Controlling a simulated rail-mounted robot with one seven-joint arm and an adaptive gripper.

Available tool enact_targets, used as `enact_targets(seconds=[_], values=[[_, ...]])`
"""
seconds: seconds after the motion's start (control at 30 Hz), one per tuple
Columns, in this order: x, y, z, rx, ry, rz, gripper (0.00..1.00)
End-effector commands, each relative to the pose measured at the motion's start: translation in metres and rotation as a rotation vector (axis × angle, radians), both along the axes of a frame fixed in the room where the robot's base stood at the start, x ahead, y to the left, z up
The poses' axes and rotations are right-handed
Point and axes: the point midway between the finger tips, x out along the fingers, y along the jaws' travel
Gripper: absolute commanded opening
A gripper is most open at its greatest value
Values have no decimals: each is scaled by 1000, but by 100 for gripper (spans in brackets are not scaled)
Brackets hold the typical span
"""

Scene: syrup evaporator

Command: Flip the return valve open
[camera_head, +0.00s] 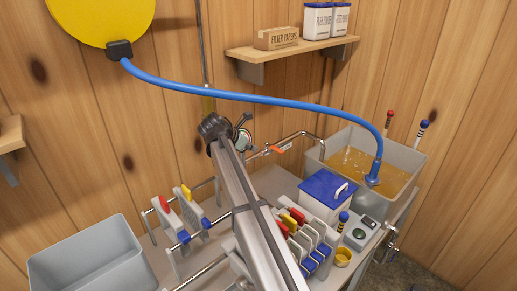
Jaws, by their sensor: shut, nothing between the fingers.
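An orange valve lever (277,149) sits on a metal pipe (300,136) that runs along the wall and bends over toward the grey tub; I take this for the return valve. The lever lies roughly along the pipe, but its exact angle is too small to tell. My arm rises from the bottom of the picture to a dark joint.
A blue hose (250,97) arches above the lever into the grey tub (408,158) of amber liquid. A blue-lidded box (325,193) stands in front of the pipe. Racks with coloured clips (300,240) flank my arm. An empty grey bin (90,262) is at left.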

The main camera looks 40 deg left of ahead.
Motion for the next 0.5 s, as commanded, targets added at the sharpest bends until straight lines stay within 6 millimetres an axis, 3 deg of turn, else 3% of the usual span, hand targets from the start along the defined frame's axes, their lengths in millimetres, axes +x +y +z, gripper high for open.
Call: enact_targets(seconds=[0.5], values=[[69, -4, -61, -1, 0, -1, 0]])
